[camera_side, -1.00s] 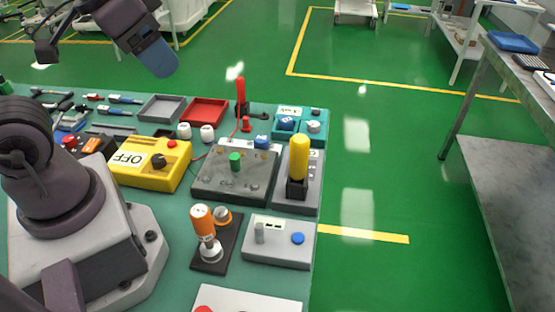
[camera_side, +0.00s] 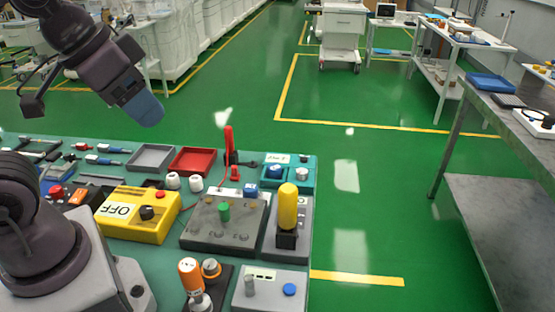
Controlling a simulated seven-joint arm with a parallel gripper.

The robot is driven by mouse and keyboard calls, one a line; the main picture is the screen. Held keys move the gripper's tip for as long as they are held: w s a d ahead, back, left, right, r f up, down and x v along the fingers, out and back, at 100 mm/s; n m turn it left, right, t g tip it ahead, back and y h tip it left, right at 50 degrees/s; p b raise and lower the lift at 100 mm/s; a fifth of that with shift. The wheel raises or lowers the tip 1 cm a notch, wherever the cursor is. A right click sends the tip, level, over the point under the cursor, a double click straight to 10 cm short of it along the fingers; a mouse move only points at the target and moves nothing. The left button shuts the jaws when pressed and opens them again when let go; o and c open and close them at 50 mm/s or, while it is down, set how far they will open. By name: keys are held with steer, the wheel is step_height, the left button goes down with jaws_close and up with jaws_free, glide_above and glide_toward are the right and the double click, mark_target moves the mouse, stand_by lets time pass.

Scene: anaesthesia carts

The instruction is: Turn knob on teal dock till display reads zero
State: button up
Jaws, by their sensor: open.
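The teal dock (camera_side: 310,182) sits at the far right corner of the green table. It carries a blue knob (camera_side: 275,171), a grey-white round knob (camera_side: 302,174) and a small pale display (camera_side: 278,158) whose reading is too small to make out. My gripper (camera_side: 147,110), with a blue end, hangs in the air at the upper left, well to the left of the dock and above the table. It is open, with nothing seen in it; the gap between its fingers does not show clearly.
A red upright handle (camera_side: 228,145) stands left of the dock. A yellow-handled device (camera_side: 288,208) stands in front of it. A red tray (camera_side: 192,162), a grey tray (camera_side: 150,157) and a yellow OFF box (camera_side: 138,214) lie further left. Air above the dock is clear.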

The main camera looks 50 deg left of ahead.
stand_by(0.3)
steer(key=n+g, duration=0.6)
steer(key=n, duration=0.1)
glide_above(302, 171)
step_height(302, 171, down, 19)
step_height(302, 171, down, 13)
steer(key=shift+r, duration=0.1)
steer(key=c, duration=0.9)
